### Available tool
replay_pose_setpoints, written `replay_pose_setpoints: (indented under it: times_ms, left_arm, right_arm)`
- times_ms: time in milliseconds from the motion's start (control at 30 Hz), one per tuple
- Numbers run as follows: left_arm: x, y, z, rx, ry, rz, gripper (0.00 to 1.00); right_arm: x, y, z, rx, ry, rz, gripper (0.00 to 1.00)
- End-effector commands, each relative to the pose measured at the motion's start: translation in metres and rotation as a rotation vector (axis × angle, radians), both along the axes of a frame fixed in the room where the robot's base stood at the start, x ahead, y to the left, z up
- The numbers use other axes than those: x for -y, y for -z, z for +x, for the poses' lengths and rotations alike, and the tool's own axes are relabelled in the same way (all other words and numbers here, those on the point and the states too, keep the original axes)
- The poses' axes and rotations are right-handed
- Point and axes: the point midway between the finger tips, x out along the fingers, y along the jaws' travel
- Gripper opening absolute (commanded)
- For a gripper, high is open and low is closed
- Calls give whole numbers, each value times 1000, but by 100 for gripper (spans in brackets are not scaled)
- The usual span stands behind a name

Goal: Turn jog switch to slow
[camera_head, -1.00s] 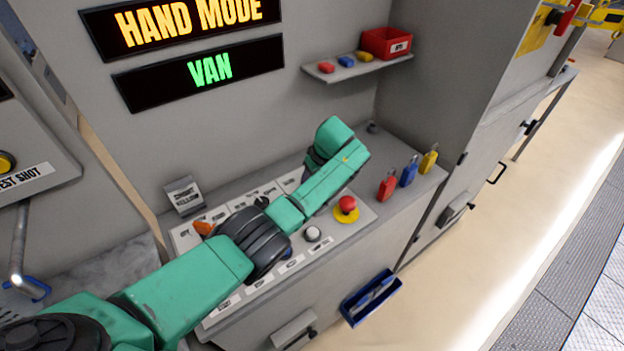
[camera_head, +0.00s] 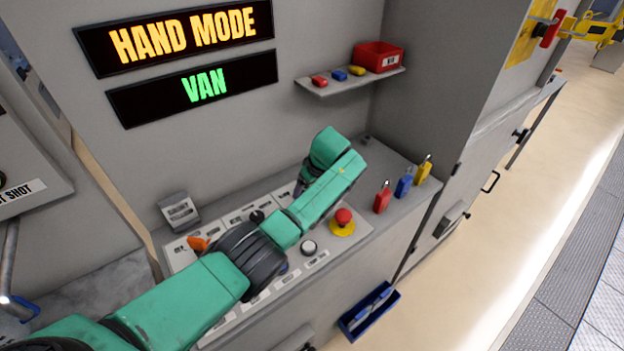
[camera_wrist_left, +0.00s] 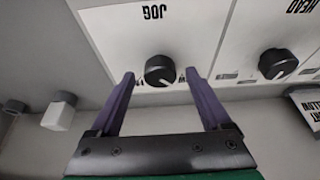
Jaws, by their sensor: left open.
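The jog switch is a black round knob (camera_wrist_left: 160,70) under the upside-down label JOG in the left wrist view. A pale pointer mark shows on its lower edge; I cannot read its position words. My left gripper (camera_wrist_left: 159,75) is open, with one purple finger on each side of the knob and a gap on both sides. Contact is not visible. In the head view my green left forearm reaches over the control panel (camera_head: 232,217) and hides the jog switch. My right gripper is in neither view.
A second black knob (camera_wrist_left: 278,63), labelled HEAD, sits beside the jog switch. The panel also holds a red emergency button (camera_head: 343,216), a white button (camera_head: 308,247) and an orange knob (camera_head: 198,243). Padlocks (camera_head: 382,199) stand to the right. A small shelf (camera_head: 350,82) juts from the wall.

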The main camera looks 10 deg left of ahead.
Motion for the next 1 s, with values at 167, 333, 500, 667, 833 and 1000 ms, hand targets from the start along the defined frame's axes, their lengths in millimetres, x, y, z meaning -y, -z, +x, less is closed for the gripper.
replay_pose_setpoints:
  times_ms: [167, 333, 500, 667, 833, 1000]
  left_arm:
    - [14, -34, -8, 6, 4, -5, 82]
    - [28, -81, -20, 7, 3, -5, 82]
    - [38, -115, -30, 3, 1, -3, 82]
    - [41, -127, -33, 0, -1, -2, 82]
    - [41, -127, -33, 0, -1, -2, 82]
    - [41, -127, -33, 0, -1, -2, 82]
  right_arm:
    - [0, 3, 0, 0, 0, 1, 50]
    - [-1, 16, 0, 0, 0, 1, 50]
    - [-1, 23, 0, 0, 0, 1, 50]
    - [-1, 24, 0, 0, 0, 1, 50]
    - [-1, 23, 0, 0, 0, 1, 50]
    - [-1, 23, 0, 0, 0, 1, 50]
